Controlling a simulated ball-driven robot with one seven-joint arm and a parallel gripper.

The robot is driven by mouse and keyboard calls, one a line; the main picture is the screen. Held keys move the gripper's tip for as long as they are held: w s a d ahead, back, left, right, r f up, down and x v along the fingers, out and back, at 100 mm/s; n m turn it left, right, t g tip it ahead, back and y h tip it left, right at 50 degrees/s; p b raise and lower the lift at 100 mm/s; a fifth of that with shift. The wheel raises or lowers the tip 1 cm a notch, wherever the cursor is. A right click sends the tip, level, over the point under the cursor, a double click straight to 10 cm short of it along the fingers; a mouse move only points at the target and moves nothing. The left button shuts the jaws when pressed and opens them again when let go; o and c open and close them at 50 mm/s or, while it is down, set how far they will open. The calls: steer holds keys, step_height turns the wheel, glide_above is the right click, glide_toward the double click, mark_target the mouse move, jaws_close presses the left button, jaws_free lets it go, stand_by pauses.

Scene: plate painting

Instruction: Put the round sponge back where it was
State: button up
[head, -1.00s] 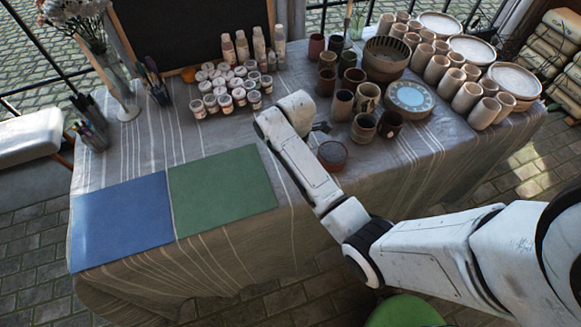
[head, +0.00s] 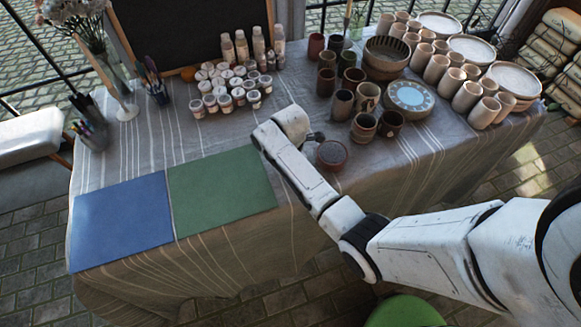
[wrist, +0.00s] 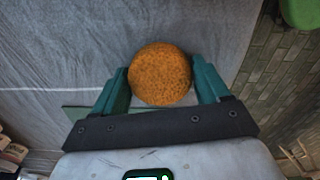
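The round orange sponge (wrist: 160,75) lies in the wrist view between the two teal fingers of my gripper (wrist: 162,72). The fingers are apart, one on each side of it, and I cannot tell whether they touch it. In the head view a round reddish-brown thing (head: 331,156), which appears to be the same sponge, sits on the cloth near the table's front edge. My gripper (head: 316,136) is just above and beside it there, partly hidden by my arm.
A green mat (head: 222,192) and a blue mat (head: 122,222) lie left of my arm. Several cups stand behind, with a blue-patterned plate (head: 410,97) at the right. Paint jars (head: 228,90) stand at the back. A green stool (head: 405,312) is on the floor in front.

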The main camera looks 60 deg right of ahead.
steer(key=shift+o, duration=1.4)
steer(key=shift+r, duration=0.1)
step_height(320, 180, up, 12)
steer(key=s+a+f+m, duration=0.1)
steer(key=s+a+m, duration=0.5)
steer(key=s, duration=0.4)
steer(key=s+a+f+m+t, duration=0.1)
steer(key=s+a+m, duration=0.6)
steer(key=s, duration=0.3)
steer(key=shift+f+m, duration=0.3)
steer(key=shift+m, duration=0.3)
steer(key=shift+a+f, duration=0.1)
